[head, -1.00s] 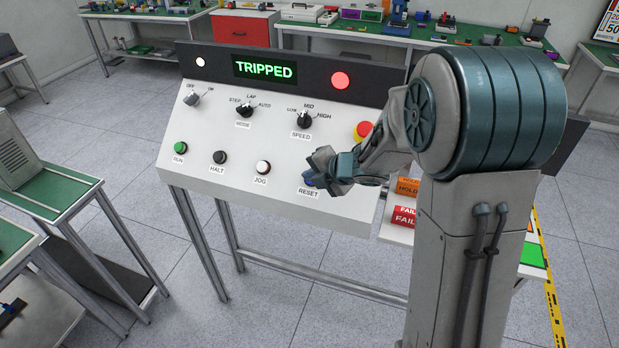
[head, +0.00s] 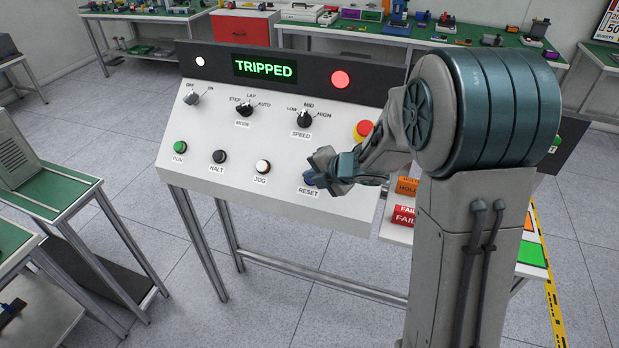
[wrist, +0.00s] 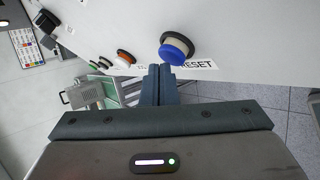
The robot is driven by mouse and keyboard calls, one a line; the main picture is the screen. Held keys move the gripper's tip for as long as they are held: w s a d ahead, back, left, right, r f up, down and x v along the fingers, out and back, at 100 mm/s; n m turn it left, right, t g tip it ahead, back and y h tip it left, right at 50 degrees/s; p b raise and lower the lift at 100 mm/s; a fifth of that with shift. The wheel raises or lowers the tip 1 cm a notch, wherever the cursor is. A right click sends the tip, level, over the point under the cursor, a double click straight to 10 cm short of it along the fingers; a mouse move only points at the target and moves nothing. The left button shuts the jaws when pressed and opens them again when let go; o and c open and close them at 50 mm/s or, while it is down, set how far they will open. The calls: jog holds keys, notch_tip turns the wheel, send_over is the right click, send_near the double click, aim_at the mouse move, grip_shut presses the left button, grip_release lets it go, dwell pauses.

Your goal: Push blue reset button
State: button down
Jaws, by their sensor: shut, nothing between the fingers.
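The blue reset button (wrist: 174,50) sits on the sloped white panel (head: 225,182), above the RESET label (wrist: 198,65). In the head view only a sliver of the blue button (head: 308,178) shows beside my gripper (head: 322,167). In the wrist view my gripper (wrist: 160,72) is shut and empty. Its fingertips lie just below the blue cap in that picture; I cannot tell whether they touch it. The display (head: 265,68) reads TRIPPED in green, and a red lamp (head: 340,79) beside it is lit.
Green RUN (head: 180,147), black HALT (head: 219,156) and white JOG (head: 262,166) buttons line the panel to the left. A red emergency knob (head: 363,130) on yellow is close to my arm. Selector knobs sit higher up. HOLD and FAIL bins (head: 404,214) stand to the right.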

jog(key=shift+w+d+f, duration=0.15)
jog(key=shift+w+f, duration=0.2)
jog(key=shift+f, duration=0.1)
dwell(0.9)
jog(key=shift+r, duration=0.1)
jog(key=shift+s+a+r, duration=0.2)
jog(key=shift+s+r, duration=0.4)
jog(key=shift+r, duration=0.15)
jog(key=shift+p, duration=0.3)
jog(key=shift+s+a+r+p, duration=0.15)
jog(key=shift+s+r+p, duration=0.15)
jog(key=shift+r, duration=0.2)
jog(key=s+r+p, duration=0.1)
jog(key=s+r, duration=0.1)
jog(key=shift+s+a+r+p, duration=0.25)
jog(key=shift+a+r+p, duration=0.1)
jog(key=shift+a+r, duration=0.05)
